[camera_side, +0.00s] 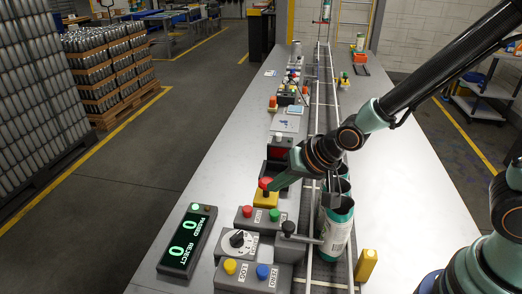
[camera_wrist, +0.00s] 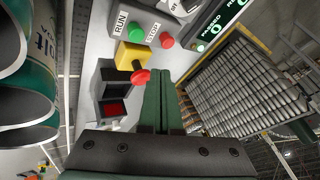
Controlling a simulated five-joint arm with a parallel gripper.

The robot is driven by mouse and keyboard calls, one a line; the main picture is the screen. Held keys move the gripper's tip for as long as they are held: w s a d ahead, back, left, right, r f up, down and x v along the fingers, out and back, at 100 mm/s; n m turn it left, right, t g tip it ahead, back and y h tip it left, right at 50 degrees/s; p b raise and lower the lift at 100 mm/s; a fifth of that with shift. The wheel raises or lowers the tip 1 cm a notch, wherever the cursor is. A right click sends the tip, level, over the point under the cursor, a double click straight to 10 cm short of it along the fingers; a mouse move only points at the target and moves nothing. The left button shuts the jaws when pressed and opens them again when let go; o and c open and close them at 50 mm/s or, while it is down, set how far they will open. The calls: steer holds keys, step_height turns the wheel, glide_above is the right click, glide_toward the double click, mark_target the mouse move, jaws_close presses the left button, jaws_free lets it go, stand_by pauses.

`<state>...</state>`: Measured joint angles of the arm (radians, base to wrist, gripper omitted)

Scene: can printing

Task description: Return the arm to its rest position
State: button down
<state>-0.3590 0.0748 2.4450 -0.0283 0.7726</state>
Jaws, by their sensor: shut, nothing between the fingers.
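My gripper (camera_side: 274,187) is shut and empty, its green fingers together. In the side view it is low over the table, with its tips close to the red mushroom button (camera_side: 265,183) on a yellow box (camera_side: 265,200). The wrist view shows my fingers (camera_wrist: 160,78) with the red button (camera_wrist: 140,76) just left of the tips. I cannot tell whether they touch. My arm (camera_side: 420,85) reaches in from the upper right, over the conveyor. Several open cans stand in a row beside my gripper; the nearest (camera_side: 336,232) has a white and green label.
A button box (camera_side: 258,217), a dial box (camera_side: 237,243) and a box with yellow and blue buttons (camera_side: 250,273) stand in front. The display (camera_side: 187,240) reads PASSED 0, REJECT 0. A yellow block (camera_side: 366,266) stands right of the conveyor (camera_side: 322,110). The table's left side is clear.

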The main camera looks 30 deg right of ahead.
steer(key=s+d+r+n+h, duration=0.1)
steer(key=s+d+r+n, duration=0.1)
steer(key=s+d+r, duration=0.3)
steer(key=s+d+r+n+g+h, duration=0.1)
steer(key=s+d+r, duration=0.3)
steer(key=d+r, duration=0.4)
steer(key=shift+s+d+r+n+h, duration=0.15)
steer(key=shift+s+d+n+h, duration=0.2)
steer(key=shift+d+n, duration=0.45)
